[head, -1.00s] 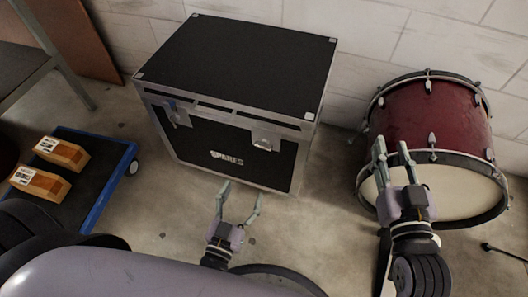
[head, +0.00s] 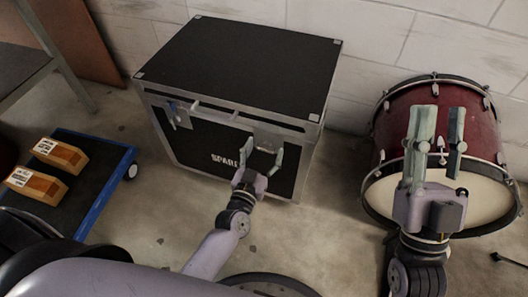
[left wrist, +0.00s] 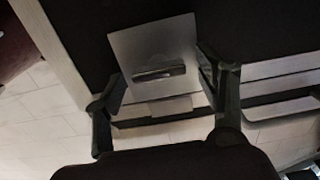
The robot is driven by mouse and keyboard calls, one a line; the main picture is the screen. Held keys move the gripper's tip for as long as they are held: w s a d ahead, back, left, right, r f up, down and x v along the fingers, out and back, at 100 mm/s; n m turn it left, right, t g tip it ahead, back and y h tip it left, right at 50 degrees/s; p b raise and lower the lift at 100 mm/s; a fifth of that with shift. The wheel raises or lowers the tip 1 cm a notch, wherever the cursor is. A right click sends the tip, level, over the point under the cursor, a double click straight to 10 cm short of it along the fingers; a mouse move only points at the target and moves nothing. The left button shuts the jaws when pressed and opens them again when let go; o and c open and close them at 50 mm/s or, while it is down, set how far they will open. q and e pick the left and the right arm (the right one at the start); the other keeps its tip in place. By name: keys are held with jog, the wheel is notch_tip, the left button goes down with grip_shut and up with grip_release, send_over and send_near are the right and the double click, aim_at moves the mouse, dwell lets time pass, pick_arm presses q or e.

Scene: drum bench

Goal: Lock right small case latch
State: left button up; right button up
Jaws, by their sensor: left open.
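The black case (head: 245,75) with metal edges stands on the floor against the wall, lid down. Its right latch (head: 268,136) is a silver plate on the front, partly hidden by my left gripper (head: 263,149). That gripper is open, its fingers either side of the latch's lower part. In the left wrist view the latch plate (left wrist: 155,50) with a dark-edged handle lies between the two fingers (left wrist: 160,95); I cannot tell whether they touch it. My right gripper (head: 440,110) is open and empty before the drum.
A red bass drum (head: 455,110) stands right of the case. A blue-edged dolly (head: 108,190) with two orange-brown boxes (head: 60,154) is at the left. Bare floor (head: 320,220) lies between the case and the drum.

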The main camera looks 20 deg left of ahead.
pick_arm(q)
jog(key=shift+c, duration=0.5)
jog(key=c, duration=1.1)
